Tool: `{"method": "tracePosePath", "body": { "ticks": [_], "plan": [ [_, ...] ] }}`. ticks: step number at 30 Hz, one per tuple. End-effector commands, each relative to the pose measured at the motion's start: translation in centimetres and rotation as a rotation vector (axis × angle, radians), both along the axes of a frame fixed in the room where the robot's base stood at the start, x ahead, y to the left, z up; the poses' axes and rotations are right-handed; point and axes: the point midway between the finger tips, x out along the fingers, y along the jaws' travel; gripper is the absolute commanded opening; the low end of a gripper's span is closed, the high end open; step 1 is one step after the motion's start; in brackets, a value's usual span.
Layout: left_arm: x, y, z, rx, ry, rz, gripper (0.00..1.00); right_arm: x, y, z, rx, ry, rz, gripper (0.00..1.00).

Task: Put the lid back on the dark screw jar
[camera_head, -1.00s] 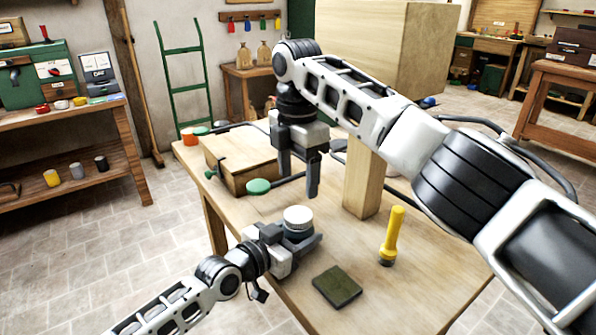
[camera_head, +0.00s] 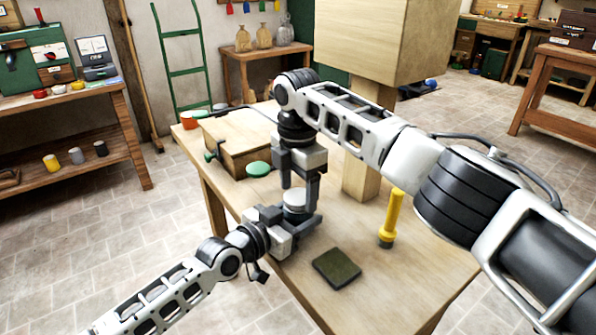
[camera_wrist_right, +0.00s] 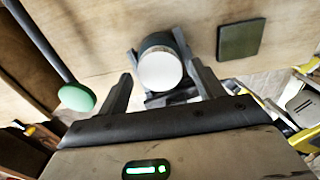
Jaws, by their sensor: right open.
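The dark screw jar (camera_wrist_right: 158,42) stands between my left gripper's jaws, with a round white lid (camera_wrist_right: 161,72) on its top. In the head view the lid (camera_head: 295,197) shows just under my right gripper; I cannot tell how tightly it sits. My left gripper (camera_head: 297,216) comes in low from the left and is shut on the jar's body. My right gripper (camera_head: 300,188) points down from above, its fingers apart on either side of the lid. In the right wrist view its open jaws (camera_wrist_right: 162,85) show a gap beside the lid. Much of the jar is hidden in the head view.
The front of the table is clear.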

Motion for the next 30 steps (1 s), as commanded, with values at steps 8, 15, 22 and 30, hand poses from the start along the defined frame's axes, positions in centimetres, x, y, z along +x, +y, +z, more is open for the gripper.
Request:
{"method": "tracePosePath", "body": {
  "ticks": [8,15,22,30],
  "plan": [
    [0.01,0.05,-0.10,0.001,0.001,0.001,0.00,-0.02,-0.04,-0.67,-0.001,0.001,-0.001,0.67],
    [0.01,0.05,-0.10,0.001,0.001,0.001,0.00,-0.02,-0.04,-0.64,-0.001,0.001,-0.001,0.31],
    [0.02,0.05,-0.10,0.001,0.002,0.001,0.00,-0.03,-0.02,-0.62,0.000,0.001,-0.012,0.22],
    [0.04,0.08,-0.10,0.001,0.002,0.001,0.00,-0.12,0.06,-0.72,0.001,0.005,-0.506,0.22]
  ]
}}
